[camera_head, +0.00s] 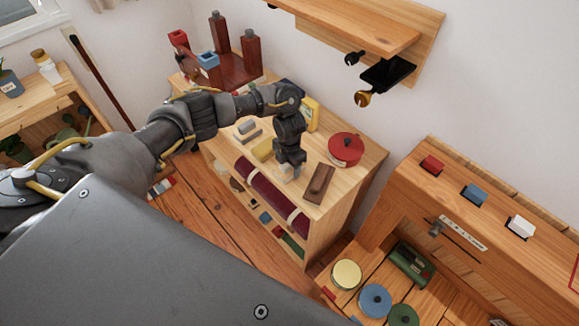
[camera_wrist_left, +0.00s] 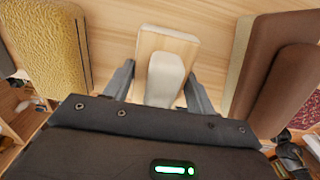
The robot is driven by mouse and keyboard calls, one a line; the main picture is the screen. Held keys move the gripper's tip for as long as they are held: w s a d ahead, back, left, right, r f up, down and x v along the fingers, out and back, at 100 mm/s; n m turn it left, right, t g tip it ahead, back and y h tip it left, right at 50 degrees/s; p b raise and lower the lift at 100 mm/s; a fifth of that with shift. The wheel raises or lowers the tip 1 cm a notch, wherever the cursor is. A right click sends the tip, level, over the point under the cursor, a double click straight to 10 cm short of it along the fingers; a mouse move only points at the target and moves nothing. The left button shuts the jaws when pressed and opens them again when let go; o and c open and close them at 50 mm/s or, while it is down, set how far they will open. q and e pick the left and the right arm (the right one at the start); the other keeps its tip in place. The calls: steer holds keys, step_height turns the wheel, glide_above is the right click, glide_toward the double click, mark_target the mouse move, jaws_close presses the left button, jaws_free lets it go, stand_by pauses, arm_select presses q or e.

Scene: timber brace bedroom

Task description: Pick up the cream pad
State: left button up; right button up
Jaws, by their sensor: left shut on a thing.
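The cream pad (camera_wrist_left: 165,77) is a pale, rounded block on a light wooden piece, seen between the two fingers in the left wrist view. In the head view the cream pad (camera_head: 288,173) shows just below the fingers, partly hidden by them. My left gripper (camera_head: 289,163) points down over the wooden shelf unit's top (camera_head: 352,178) and is shut on the pad. The left gripper (camera_wrist_left: 159,72) has one finger on each side of it. I cannot tell whether the pad touches the top. My right gripper is not in view.
A yellow sponge-like block (camera_wrist_left: 45,50) lies left of the pad; a brown block with a dark grip (camera_head: 319,184) lies right. A red round tin (camera_head: 345,150) stands behind. A wall shelf (camera_head: 350,25) with hooks hangs above. A rolled maroon cloth (camera_head: 262,190) lies in front.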

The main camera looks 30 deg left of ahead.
arm_select(q)
steer(key=shift+r, duration=0.15)
steer(key=shift+r, duration=0.2)
step_height(320, 180, up, 2)
steer(key=shift+r, duration=0.15)
steer(key=s+d+r+p, duration=0.1)
steer(key=s+d+r, duration=0.8)
steer(key=s+r, duration=0.1)
steer(key=shift+s, duration=0.4)
steer(key=o, duration=0.5)
steer(key=shift+c, duration=0.2)
steer(key=c, duration=0.3)
